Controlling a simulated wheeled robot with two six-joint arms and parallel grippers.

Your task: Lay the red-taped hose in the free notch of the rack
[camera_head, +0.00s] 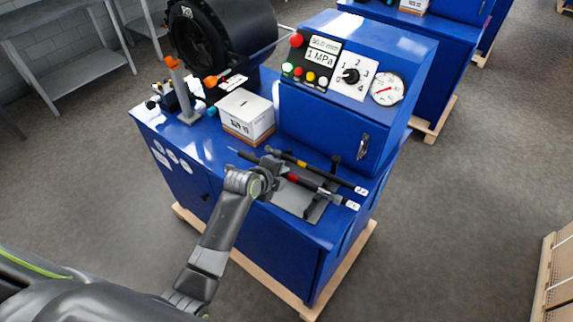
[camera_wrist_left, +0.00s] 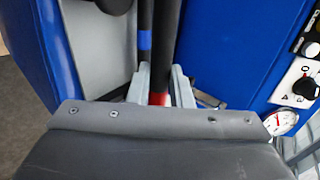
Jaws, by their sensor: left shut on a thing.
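The red-taped hose (camera_head: 318,188) is black with a red band and a white tag at its right end. In the head view it lies slanted over the front of the blue bench. My left gripper (camera_head: 277,171) is shut on it close to the band; in the left wrist view the red band (camera_wrist_left: 157,98) shows between the fingers. The yellow-taped hose (camera_head: 322,171) runs roughly parallel just behind it. The grey rack (camera_head: 291,199) is below the hoses, partly covered by my arm. I cannot make out its free notch. The wrist view also shows a hose with a blue band (camera_wrist_left: 145,40).
The blue crimper cabinet (camera_head: 350,119) with dials and buttons rises behind the hoses. A white and orange box (camera_head: 247,113) stands to the left of it. A large black crimper head (camera_head: 215,38) is at the back left. The bench's front right edge is near the tagged hose ends.

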